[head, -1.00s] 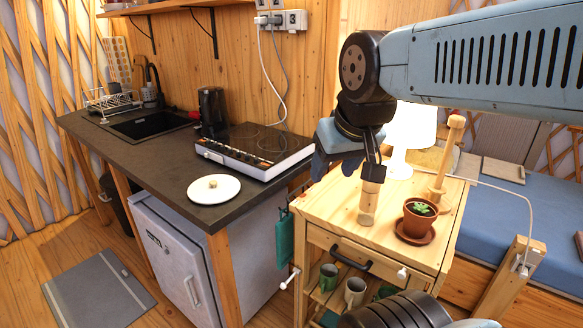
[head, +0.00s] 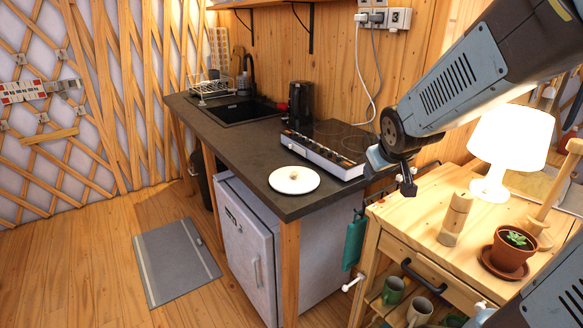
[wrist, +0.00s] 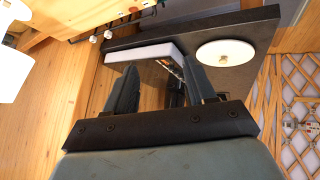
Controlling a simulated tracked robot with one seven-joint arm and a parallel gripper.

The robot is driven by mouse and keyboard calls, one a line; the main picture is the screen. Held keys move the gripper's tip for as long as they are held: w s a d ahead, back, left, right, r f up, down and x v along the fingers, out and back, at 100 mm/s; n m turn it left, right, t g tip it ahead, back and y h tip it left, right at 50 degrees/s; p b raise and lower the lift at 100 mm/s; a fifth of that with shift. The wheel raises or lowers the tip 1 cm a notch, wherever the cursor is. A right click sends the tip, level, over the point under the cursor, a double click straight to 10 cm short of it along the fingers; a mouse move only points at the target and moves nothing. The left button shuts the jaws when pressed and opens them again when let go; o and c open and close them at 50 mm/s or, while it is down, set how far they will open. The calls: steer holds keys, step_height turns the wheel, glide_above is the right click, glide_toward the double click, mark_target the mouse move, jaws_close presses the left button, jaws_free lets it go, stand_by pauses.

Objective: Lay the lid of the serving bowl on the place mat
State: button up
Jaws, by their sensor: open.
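A white round lid (head: 294,180) with a small pale knob lies at the front edge of the dark counter. It also shows in the wrist view (wrist: 226,53), right of my fingers. I cannot tell whether a bowl is beneath it, and I cannot make out a place mat. My gripper (head: 408,186) hangs between the counter and the wooden cabinet, right of the lid and apart from it. In the wrist view, my gripper (wrist: 160,78) has its two fingers spread with nothing between them.
A hob (head: 324,152) and black kettle (head: 300,108) stand behind the lid on the counter (head: 230,140). A grey floor mat (head: 176,262) lies on open floor at left.

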steer(key=w+a+f+n+t+y, duration=0.1)
steer(key=w+a+f+n+y, duration=0.2)
steer(key=w+f, duration=0.5)
steer(key=t+y, duration=0.4)
steer(key=y, duration=0.3)
glide_toward(298, 181)
steer(key=w+a, duration=0.1)
steer(key=w+a+r, duration=0.1)
steer(key=w, duration=0.1)
steer(key=shift+w+a+r, duration=0.1)
steer(key=shift+r, duration=0.1)
steer(key=shift+x, duration=3.1)
steer(key=shift+w, duration=0.1)
jaws_close()
